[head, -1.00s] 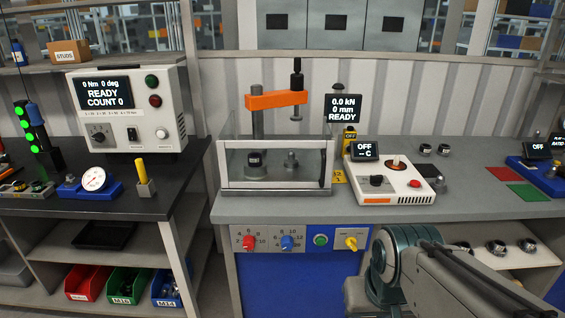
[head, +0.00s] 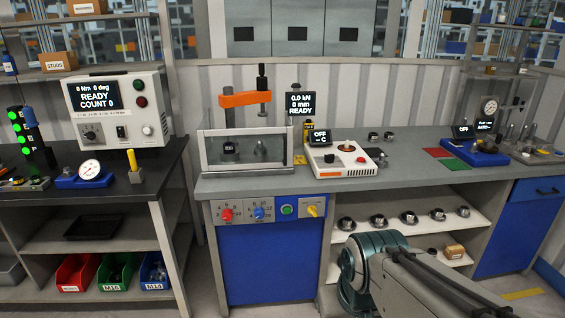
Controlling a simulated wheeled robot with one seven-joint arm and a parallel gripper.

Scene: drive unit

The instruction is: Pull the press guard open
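The press guard (head: 246,168) is a clear panel in a grey metal frame at the front of the press on the right-hand bench. It stands closed in front of the press's lower part, and two dark and grey parts show through it. The press (head: 245,99) has an orange arm on a grey column, with a dark ram above the guard. The press display (head: 300,104) reads 0.0 kN, 0 mm, READY. My arm shows at the lower right, in front of the bench and apart from the guard. My gripper is outside the picture.
A white control box (head: 342,160) marked OFF stands right of the guard. Knobs and a green button sit on the panel (head: 270,209) below the bench edge. A dark bench (head: 100,178) with a torque tester (head: 119,107) is at left. Floor (head: 205,285) shows between the benches.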

